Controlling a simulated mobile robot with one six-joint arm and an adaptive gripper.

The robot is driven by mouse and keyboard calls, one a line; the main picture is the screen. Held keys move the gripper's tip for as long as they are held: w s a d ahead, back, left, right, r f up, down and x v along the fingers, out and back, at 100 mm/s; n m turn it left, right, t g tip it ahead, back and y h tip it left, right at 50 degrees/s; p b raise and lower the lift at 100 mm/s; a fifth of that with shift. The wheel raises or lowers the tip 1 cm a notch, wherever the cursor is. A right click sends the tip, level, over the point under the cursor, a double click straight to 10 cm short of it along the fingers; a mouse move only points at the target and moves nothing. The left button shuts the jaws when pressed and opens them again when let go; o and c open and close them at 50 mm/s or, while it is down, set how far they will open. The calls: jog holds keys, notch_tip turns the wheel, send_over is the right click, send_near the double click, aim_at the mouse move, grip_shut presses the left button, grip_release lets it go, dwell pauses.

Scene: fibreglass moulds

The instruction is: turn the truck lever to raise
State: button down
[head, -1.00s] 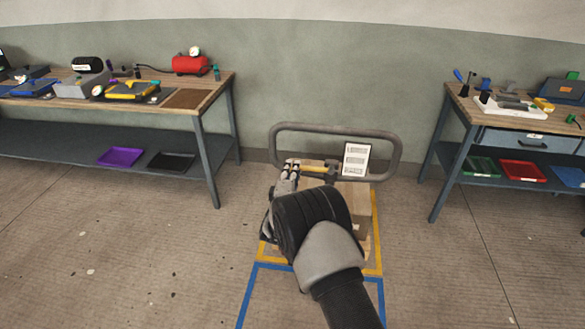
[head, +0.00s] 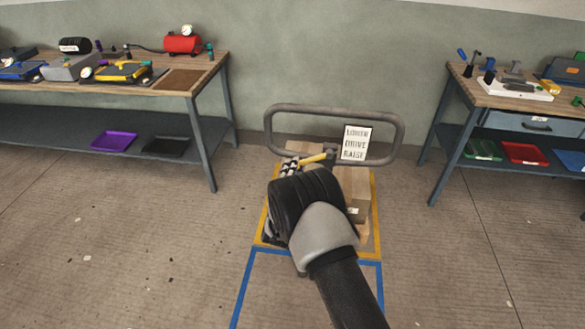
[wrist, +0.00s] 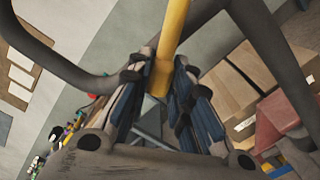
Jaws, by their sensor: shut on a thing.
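The yellow truck lever (head: 314,158) sticks out to the left from a dark pivot on the grey handle loop (head: 390,118). Its free end sits a little lower than its pivot end. A white sign (head: 355,142) beside it reads LOWER, DRIVE, RAISE from top to bottom. My gripper (head: 291,167) is at the lever's free end, partly hidden behind my wrist. In the wrist view the lever (wrist: 173,35) runs down between the two dark fingers (wrist: 160,78), which are shut on its end.
A blue outline (head: 247,287) lies in front. A workbench (head: 218,75) stands at left and another bench (head: 459,86) at right.

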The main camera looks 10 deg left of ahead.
jog(key=shift+f, duration=0.15)
jog(key=c, duration=1.4)
grip_release()
jog(key=shift+c, duration=0.2)
jog(key=shift+s, duration=0.1)
jog(key=s, duration=1.2)
jog(key=shift+a, duration=0.3)
jog(key=shift+w, duration=0.1)
